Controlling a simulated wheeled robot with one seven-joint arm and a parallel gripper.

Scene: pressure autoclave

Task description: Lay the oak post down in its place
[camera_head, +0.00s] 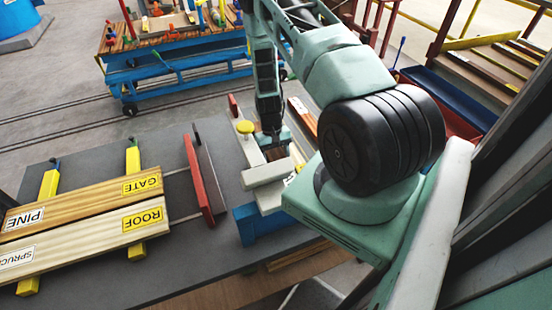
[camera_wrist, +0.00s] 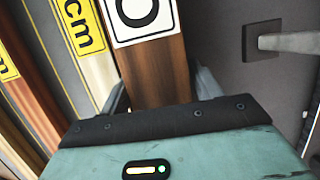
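The oak post is a brown wooden bar with a white label showing a large black letter like an O. In the wrist view the post (camera_wrist: 158,72) stands between the two fingers of my gripper (camera_wrist: 162,92), which appear to press on its sides. In the head view the gripper (camera_head: 274,143) points down over the bench, with a small piece of the brown post (camera_head: 276,153) showing at its fingers. Most of the post is hidden there. I cannot tell whether its lower end touches anything.
Boards with yellow cm labels (camera_wrist: 80,25) lie left of the post in the wrist view. Pine (camera_head: 70,205) and spruce (camera_head: 75,245) boards rest on yellow bars (camera_head: 48,186) at left.

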